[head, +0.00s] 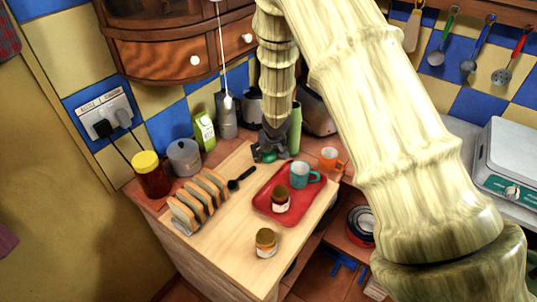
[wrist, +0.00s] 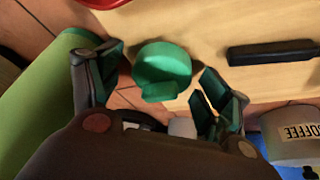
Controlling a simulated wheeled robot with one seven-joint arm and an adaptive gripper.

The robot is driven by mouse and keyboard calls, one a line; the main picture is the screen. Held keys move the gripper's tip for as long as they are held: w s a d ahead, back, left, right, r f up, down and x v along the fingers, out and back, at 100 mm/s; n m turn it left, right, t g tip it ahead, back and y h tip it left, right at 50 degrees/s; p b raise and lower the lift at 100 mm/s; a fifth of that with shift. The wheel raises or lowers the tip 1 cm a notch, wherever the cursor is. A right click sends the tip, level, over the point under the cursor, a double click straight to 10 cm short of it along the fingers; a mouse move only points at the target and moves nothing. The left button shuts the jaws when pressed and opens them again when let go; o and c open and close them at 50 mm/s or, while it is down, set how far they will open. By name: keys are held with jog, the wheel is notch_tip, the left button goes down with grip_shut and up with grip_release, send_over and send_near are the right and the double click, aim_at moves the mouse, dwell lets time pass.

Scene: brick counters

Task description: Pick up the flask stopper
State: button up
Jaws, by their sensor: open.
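The flask stopper (wrist: 163,65) is a green round cap with a small tab, lying on the wooden counter in the wrist view. My gripper (wrist: 160,72) is open, with one finger on each side of the stopper and a visible gap on the right. I cannot tell how high the fingertips are above the counter. In the head view my gripper (head: 268,153) is at the back of the counter, and I cannot clearly pick out the stopper from the teal fingers. The green flask (head: 295,130) stands right beside my gripper; it fills the left of the wrist view (wrist: 38,112).
A red tray (head: 262,205) with a teal mug (head: 300,174) and a jar (head: 281,199) lies in front. A black utensil (head: 240,178) and toast rack (head: 198,200) are left. A coffee canister (wrist: 297,142) is near my right finger. An orange mug (head: 331,160) stands right.

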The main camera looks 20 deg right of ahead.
jog(key=shift+w+f, duration=0.1)
jog(key=c, duration=1)
